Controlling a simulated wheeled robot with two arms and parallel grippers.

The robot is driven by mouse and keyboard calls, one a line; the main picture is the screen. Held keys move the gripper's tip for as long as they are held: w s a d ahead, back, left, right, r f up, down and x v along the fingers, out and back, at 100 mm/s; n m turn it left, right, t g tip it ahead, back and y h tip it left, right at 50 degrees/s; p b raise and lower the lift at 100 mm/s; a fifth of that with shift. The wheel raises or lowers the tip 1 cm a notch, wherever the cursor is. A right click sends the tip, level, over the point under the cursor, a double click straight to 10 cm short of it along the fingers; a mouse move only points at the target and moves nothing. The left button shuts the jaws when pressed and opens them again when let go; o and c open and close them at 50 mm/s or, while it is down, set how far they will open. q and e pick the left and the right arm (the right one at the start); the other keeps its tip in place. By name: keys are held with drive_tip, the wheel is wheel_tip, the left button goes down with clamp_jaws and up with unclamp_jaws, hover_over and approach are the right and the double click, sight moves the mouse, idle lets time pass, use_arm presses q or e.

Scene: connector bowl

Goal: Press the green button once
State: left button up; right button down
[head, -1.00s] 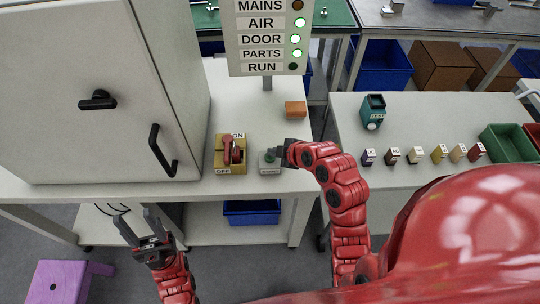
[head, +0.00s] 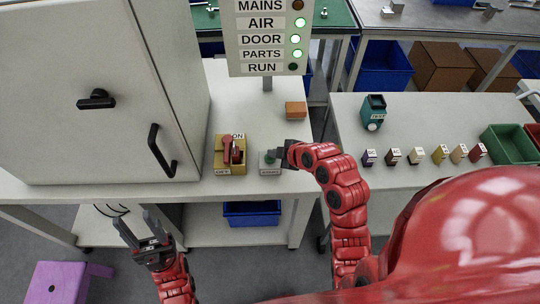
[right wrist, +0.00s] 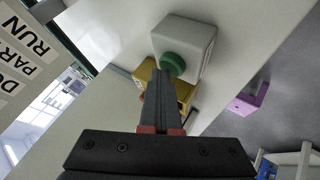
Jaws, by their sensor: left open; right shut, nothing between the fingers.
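The green button (right wrist: 173,64) sits on a small light-grey box (right wrist: 187,40) on the white table; in the head view the button (head: 270,157) is just left of my right gripper. My right gripper (head: 283,154) is shut and empty. In the right wrist view its fingertips (right wrist: 160,73) appear right at the edge of the button; I cannot tell whether they touch it. My left gripper (head: 138,230) is open and empty in front of the table, far from the button.
A yellow switch box (head: 222,158) with a red handle stands left of the button. An orange block (head: 295,109) lies behind it. A grey cabinet (head: 75,135) fills the left. The sign panel (head: 268,48) shows AIR, DOOR and PARTS lit green, RUN dark.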

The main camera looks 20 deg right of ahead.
sight(273, 159)
drive_tip(key=shift+r, duration=0.85)
drive_tip(key=shift+r+p, duration=0.8)
drive_tip(key=shift+r, duration=1.65)
